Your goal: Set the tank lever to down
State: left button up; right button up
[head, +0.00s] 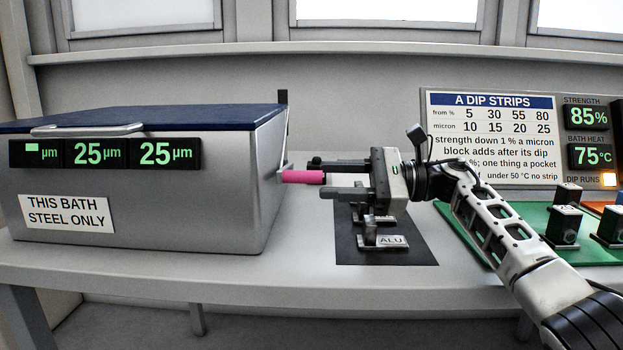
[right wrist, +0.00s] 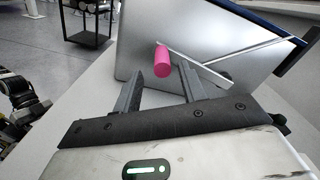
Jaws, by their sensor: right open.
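The tank (head: 140,215) is a grey metal box with a dark blue lid, standing at the left of the bench. Its lever ends in a pink handle (head: 303,177) that sticks out from the tank's right side; the handle also shows in the right wrist view (right wrist: 162,60), on a thin metal arm. My right gripper (head: 328,179) is open and empty, its fingers pointing left at the handle. In the right wrist view the handle appears between the two fingertips or just beyond them; contact cannot be told. My left gripper is not in view.
Below my right gripper lies a dark mat (head: 400,252) with metal holders, one labelled ALU. A strips chart (head: 490,145) and lit displays stand at the right, behind a green mat (head: 590,250) with dark blocks. A dark upright bar (head: 283,105) rises by the tank's back corner.

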jog(key=d, duration=1)
jog(key=shift+d, duration=0.35)
